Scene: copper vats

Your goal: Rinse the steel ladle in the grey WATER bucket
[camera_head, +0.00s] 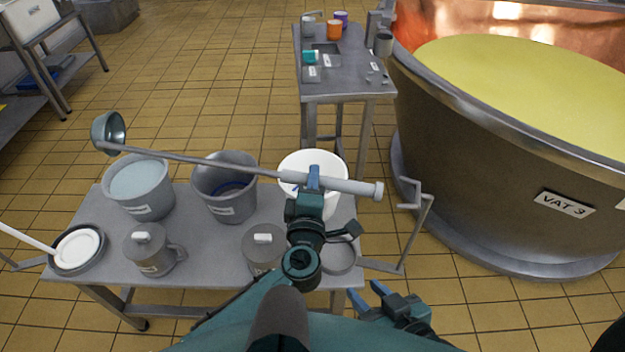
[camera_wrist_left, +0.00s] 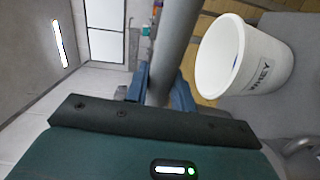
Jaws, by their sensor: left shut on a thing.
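The steel ladle (camera_head: 200,160) is held nearly level above the small table, its bowl (camera_head: 108,132) at the left end. In the head view the bowl appears just behind and above the left grey bucket (camera_head: 141,190), which holds pale liquid; its label is too small to read. My left gripper (camera_head: 314,180) is shut on the ladle's thick grey grip, in front of the white bucket; the handle also shows between its fingers in the left wrist view (camera_wrist_left: 172,55). My right gripper (camera_head: 370,295) is low at the table's front right, fingers apart and empty.
A second grey bucket (camera_head: 225,188) with a dark blue inside and a white WHEY bucket (camera_wrist_left: 245,58) stand on the table (camera_head: 200,250). Lidded pots (camera_head: 152,250) and a round dish (camera_head: 78,250) stand in front. VAT 3 (camera_head: 500,180) is at the right.

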